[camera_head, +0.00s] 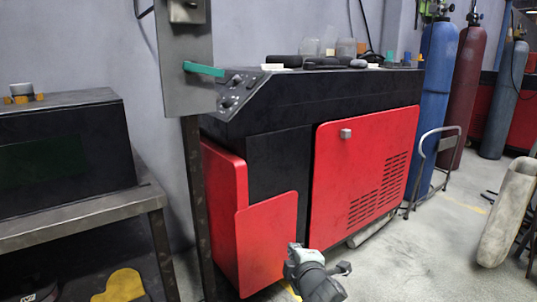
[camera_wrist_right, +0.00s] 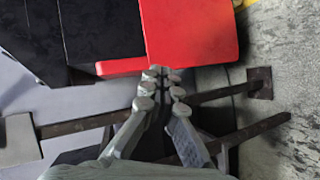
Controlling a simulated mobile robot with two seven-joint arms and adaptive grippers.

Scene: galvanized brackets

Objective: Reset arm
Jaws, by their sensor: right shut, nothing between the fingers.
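My right gripper (camera_head: 294,250) shows at the bottom centre of the head view, low in front of the red and black machine (camera_head: 365,165). In the right wrist view its two grey fingers (camera_wrist_right: 162,76) come together at the tips, with nothing between them. A red panel (camera_wrist_right: 190,35) of the machine lies just beyond the fingertips in that view; I cannot tell the exact gap. My left gripper is in neither view.
A metal table (camera_head: 80,217) with a black box (camera_head: 65,145) stands at the left. A post carries a grey plate (camera_head: 184,60) with a green strip (camera_head: 203,69). Blue (camera_head: 437,80) and dark red (camera_head: 465,85) cylinders stand at the right. Open floor (camera_head: 425,255) lies at the lower right.

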